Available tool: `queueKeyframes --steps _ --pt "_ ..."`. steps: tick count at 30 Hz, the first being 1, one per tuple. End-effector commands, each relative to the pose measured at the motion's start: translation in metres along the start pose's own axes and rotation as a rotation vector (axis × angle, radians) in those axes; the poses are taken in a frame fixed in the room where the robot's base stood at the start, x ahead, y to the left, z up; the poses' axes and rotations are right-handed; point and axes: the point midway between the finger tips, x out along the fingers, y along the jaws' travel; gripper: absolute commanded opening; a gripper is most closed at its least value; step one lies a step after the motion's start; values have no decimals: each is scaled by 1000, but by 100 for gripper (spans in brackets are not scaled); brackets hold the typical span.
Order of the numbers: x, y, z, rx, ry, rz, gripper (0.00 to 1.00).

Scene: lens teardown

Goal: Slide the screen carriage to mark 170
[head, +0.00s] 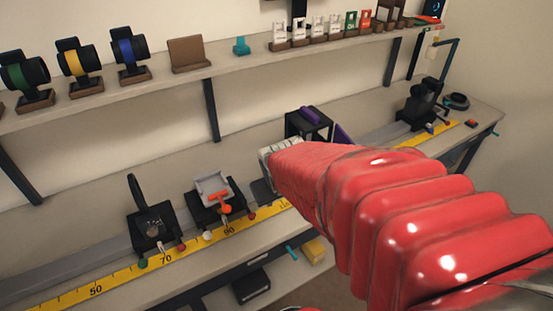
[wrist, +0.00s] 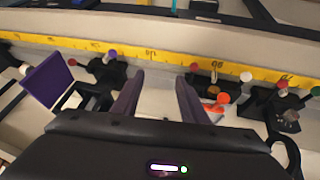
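Several carriages stand on a rail behind a yellow ruler (head: 185,245); no label shows which is the screen carriage. One has a black open frame (head: 308,122) and a purple panel (head: 342,134), partly hidden by my arm. In the wrist view its purple panel (wrist: 47,80) is left of my gripper (wrist: 157,95), with red and white knobs at its foot. My gripper's two fingers are apart with nothing between them, over bare bench behind the ruler. The fingertips are hidden in the head view. Mark 170 cannot be read in either view.
A carriage with an orange lever (head: 225,208) stands near 80 to 90, and one with a dark ring (head: 150,232) near 70. A black carriage (head: 422,108) stands far right. A shelf (head: 235,62) with coloured lens holders runs above the bench.

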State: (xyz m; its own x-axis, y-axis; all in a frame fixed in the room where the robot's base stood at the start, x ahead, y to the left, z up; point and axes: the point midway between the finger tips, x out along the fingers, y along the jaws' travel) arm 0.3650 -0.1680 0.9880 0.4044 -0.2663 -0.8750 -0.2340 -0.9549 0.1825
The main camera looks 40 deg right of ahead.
Motion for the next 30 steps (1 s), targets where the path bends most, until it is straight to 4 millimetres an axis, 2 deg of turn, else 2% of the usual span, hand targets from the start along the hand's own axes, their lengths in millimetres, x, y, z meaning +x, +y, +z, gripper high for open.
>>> queueKeyframes --steps 1,8,15,24,30 --pt "14 12 4 11 -14 15 40" --pt "68 59 24 39 -38 61 40" --pt "120 101 60 72 -61 80 40" --pt "173 133 111 115 -52 63 40" --pt "201 143 131 126 17 37 40"
